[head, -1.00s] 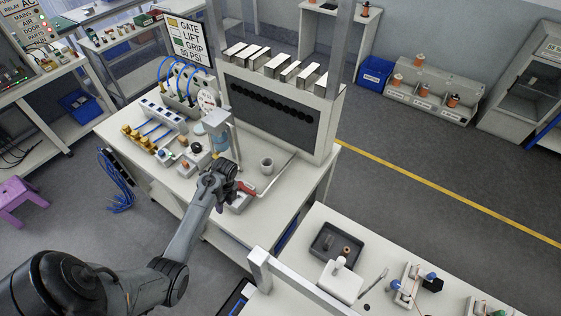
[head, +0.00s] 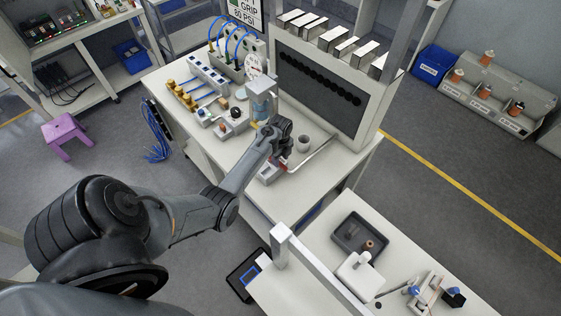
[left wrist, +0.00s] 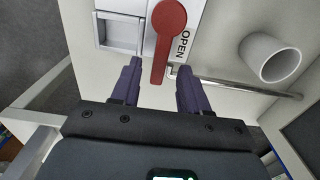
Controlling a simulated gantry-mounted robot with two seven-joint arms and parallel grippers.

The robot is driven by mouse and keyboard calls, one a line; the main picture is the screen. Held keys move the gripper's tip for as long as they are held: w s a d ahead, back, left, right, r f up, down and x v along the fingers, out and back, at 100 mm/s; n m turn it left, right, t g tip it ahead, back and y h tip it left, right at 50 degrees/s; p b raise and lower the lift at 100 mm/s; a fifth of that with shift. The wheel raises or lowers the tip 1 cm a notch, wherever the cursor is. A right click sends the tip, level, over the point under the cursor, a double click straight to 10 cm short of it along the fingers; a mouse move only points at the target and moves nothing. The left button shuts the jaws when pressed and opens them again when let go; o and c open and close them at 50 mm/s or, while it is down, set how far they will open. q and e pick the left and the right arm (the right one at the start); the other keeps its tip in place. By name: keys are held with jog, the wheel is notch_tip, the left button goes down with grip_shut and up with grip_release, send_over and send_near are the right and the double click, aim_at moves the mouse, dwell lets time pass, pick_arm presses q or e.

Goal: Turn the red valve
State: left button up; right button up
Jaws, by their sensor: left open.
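The red valve handle (left wrist: 166,36) is a lever with a round head at the top of the left wrist view. It points down toward my gripper, beside a white label reading OPEN (left wrist: 182,44). My left gripper (left wrist: 159,65) is open. Its two dark fingers lie on either side of the lever's lower end in the picture, with a gap on both sides; I cannot tell whether they reach its depth. In the head view, the left gripper (head: 283,136) is over the bench's front part and hides most of the red handle. My right gripper is not in view.
A grey cup (head: 304,144) and a metal rail (head: 313,154) stand right of the valve. Hoses, brass fittings (head: 180,96) and knobs crowd the bench's left side. A dark tray (head: 358,233) sits on the nearer table.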

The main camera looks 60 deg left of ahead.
pick_arm(q)
jog(key=shift+f, duration=1.35)
grip_shut()
